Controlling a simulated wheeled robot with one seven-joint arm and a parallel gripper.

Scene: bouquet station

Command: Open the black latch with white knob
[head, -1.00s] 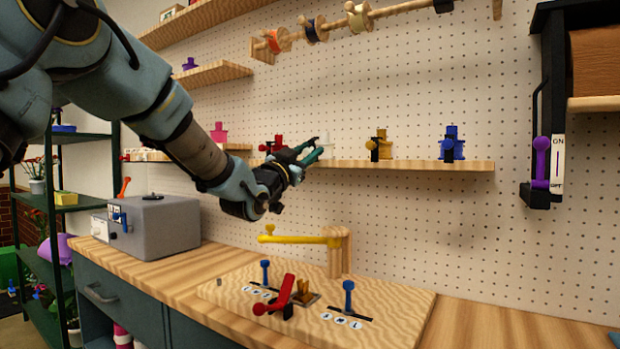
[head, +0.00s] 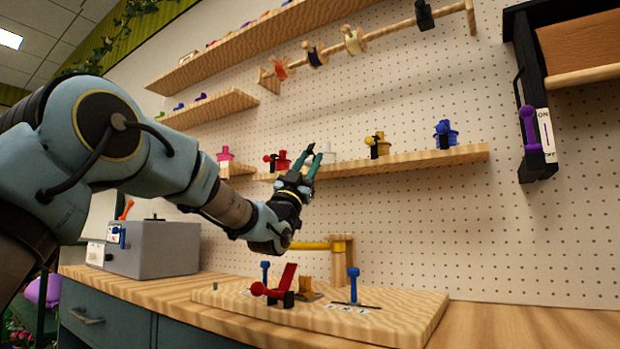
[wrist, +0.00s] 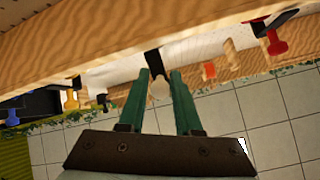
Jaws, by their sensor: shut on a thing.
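In the wrist view, the black latch (wrist: 153,60) projects from the shelf edge, with its pale white knob (wrist: 158,89) at the end facing me. My gripper (wrist: 159,78) has its two green fingers on either side of the knob, shut on it. The fingers partly hide the knob's sides. In the head view, my gripper (head: 314,163) is at the edge of the middle shelf with its fingers pointing up. A white body (head: 328,156) shows just behind the fingers; the black latch cannot be made out there.
The middle shelf (head: 430,160) also carries red (head: 281,161), yellow (head: 378,146) and blue (head: 445,134) latch pieces beside my gripper. Below stand a wooden board (head: 400,318) with a red lever (head: 285,282) and blue knobs, and a yellow arm (head: 310,245). A grey box (head: 165,248) stands left.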

